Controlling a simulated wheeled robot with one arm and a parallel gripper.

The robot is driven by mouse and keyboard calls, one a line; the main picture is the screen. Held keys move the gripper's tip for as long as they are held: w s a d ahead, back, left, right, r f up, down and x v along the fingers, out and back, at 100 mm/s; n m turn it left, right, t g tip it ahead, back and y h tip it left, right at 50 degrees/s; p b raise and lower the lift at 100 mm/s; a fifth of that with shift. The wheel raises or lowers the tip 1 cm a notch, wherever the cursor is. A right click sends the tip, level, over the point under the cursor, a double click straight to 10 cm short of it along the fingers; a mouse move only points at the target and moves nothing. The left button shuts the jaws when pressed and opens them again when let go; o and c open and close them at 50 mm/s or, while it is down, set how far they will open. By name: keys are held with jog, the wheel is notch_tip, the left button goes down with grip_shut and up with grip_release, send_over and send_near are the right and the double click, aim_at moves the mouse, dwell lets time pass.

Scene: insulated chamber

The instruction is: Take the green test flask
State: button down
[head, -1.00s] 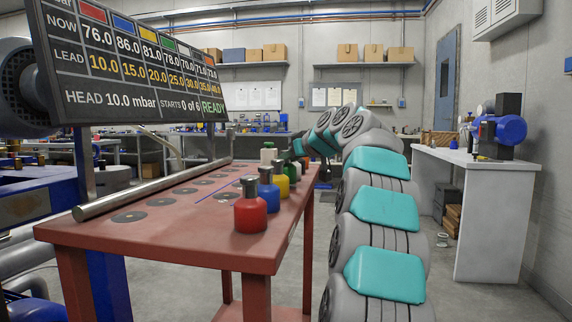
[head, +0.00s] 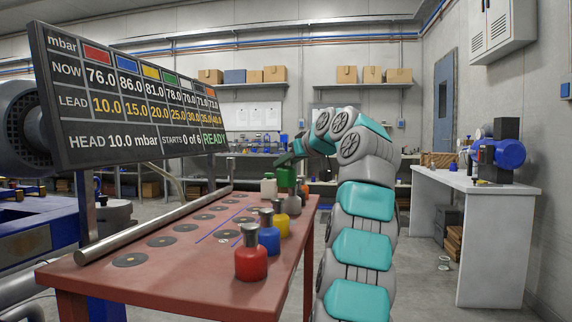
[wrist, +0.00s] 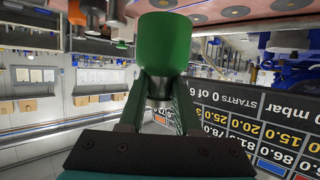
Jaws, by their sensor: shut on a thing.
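The green test flask (wrist: 163,45) is between the fingers of my gripper (wrist: 158,90) in the wrist view, which is upside down. The fingers are shut around its grey neck. In the head view the green flask (head: 287,178) appears above the red table (head: 165,270), behind the other flasks, and looks lifted clear of the top. My gripper (head: 288,161) is small and partly hidden there.
A metal bar (head: 150,228) runs along the left. Dark round marks dot the top.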

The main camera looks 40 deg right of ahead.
jog(key=shift+r+p, duration=3.4)
jog(key=shift+r, duration=0.45)
